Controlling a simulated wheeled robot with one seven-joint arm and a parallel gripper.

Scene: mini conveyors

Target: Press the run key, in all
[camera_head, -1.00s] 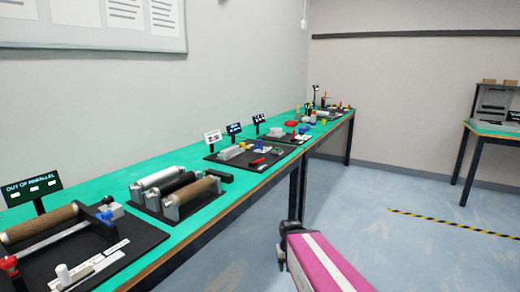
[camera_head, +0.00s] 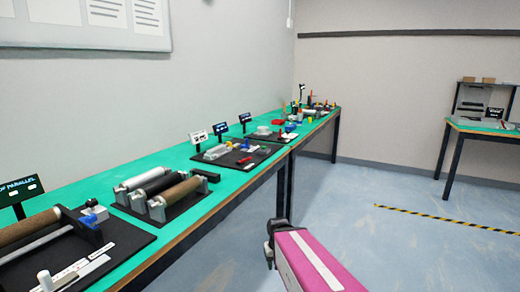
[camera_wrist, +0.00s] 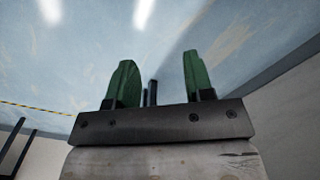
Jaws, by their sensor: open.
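No run key can be made out in either view; the small controls on the bench stations are too small to tell apart. A roller station with a black base (camera_head: 75,262) and a brown roller (camera_head: 28,228) lies at the near left of the bench, partly cut off by the frame. A dark sign (camera_head: 20,190) stands behind it, its text partly cut off. My gripper (camera_wrist: 158,82) shows in the wrist view with two green fingers apart and nothing between them. In the head view only my pink arm link shows, beside the bench over the floor.
A long green bench (camera_head: 232,185) runs along the left wall. A second station with several rollers (camera_head: 160,185) sits mid-bench, with more small stations farther back. Another table (camera_head: 480,127) stands at the right. The blue floor between is clear, with a striped tape line (camera_head: 440,217).

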